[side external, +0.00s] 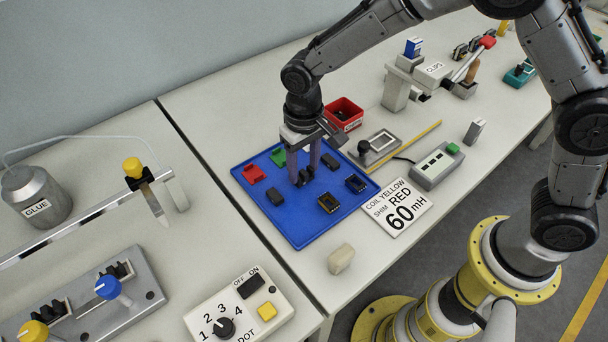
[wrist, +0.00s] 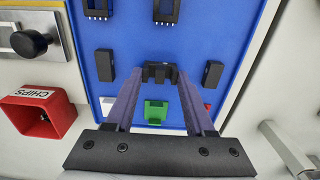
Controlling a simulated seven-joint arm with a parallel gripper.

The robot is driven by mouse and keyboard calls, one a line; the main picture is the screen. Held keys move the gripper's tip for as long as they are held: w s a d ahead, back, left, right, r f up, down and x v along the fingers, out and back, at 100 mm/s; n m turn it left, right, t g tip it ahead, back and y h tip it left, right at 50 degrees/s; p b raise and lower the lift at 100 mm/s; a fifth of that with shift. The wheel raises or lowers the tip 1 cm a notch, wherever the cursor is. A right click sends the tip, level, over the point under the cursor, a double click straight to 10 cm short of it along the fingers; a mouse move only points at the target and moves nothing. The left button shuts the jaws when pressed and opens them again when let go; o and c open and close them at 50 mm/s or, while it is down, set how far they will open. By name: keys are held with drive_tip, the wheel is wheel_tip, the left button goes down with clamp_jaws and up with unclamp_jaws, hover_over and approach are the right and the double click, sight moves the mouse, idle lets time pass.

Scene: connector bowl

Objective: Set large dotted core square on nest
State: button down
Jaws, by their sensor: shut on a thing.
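My gripper (side external: 303,170) is low over the blue tray and shut on a black core (side external: 305,178). In the wrist view the core (wrist: 160,71) sits between the fingertips of my gripper (wrist: 161,78) and has a notched, E-like outline. No dot can be made out on it. I cannot tell whether it touches the tray. A grey fixture plate with a pale-rimmed square (side external: 383,140) and a black knob (side external: 364,147), seemingly the nest, lies behind and right of the tray. Its knob (wrist: 29,42) shows at upper left in the wrist view.
The blue tray (side external: 303,238) also holds black blocks (side external: 275,196), black pinned bobbins (side external: 328,203), a red piece (side external: 253,174) and a green piece (side external: 278,156). A red CHIPS bin (side external: 344,113) stands behind it. A label card (side external: 398,207) and grey button box (side external: 436,166) lie at right.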

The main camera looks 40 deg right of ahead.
sight(308, 174)
drive_tip(key=shift+r, duration=2.5)
drive_tip(key=shift+s+d+n, duration=0.25)
drive_tip(key=shift+s+n, duration=0.2)
drive_tip(key=shift+n, duration=0.25)
drive_tip(key=s+d+r, duration=0.1)
drive_tip(key=d+r, duration=0.1)
drive_tip(key=d, duration=0.7)
drive_tip(key=s+d+r+m, duration=0.1)
drive_tip(key=d+r, duration=0.2)
drive_tip(key=d, duration=0.7)
drive_tip(key=shift+s+d+r, duration=0.25)
drive_tip(key=shift+s+r, duration=0.05)
drive_tip(key=shift+f, duration=4.25)
